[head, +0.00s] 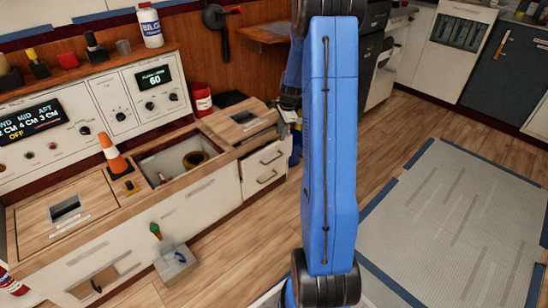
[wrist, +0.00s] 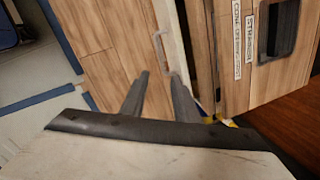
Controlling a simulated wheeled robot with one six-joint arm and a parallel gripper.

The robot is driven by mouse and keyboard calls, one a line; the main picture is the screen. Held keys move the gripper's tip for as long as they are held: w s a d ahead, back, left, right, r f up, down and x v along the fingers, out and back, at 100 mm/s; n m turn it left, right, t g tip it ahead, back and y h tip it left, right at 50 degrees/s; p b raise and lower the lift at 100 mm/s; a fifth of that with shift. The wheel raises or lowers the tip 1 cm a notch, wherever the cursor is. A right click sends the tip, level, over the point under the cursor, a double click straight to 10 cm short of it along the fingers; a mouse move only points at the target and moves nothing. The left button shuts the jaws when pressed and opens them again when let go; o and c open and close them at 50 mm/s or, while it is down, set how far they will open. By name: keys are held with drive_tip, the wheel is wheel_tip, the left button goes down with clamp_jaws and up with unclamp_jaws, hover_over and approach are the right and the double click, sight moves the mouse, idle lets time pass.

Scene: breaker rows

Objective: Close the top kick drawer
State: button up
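The kick drawers are at the right end of the low white cabinet in the head view. The top drawer (head: 264,162) has a pale front with a metal handle and seems to stand out a little from the cabinet. In the wrist view its pale front edge (wrist: 173,35) and handle (wrist: 157,48) lie just beyond my fingertips, with a gap between this edge and the countertop. My gripper (wrist: 158,76) is open and empty, its two fingers apart. In the head view my gripper (head: 290,116) is beside the cabinet's right end, partly hidden by my arm.
A wooden counter (head: 215,128) with an open bin and an orange cone (head: 114,156) lies to the left. A red canister (head: 202,99) stands behind. A grey box with a green knob (head: 174,260) juts out at the front. Wooden floor and a grey mat (head: 450,220) are clear at right.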

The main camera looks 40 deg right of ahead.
drive_tip(key=w+a+f+n, duration=0.1)
drive_tip(key=w+f+n, duration=0.2)
drive_tip(key=f, duration=1.3)
drive_tip(key=shift+w+a+f+n, duration=0.2)
drive_tip(key=shift+a+n, duration=0.05)
drive_tip(key=shift+n, duration=0.65)
clamp_jaws()
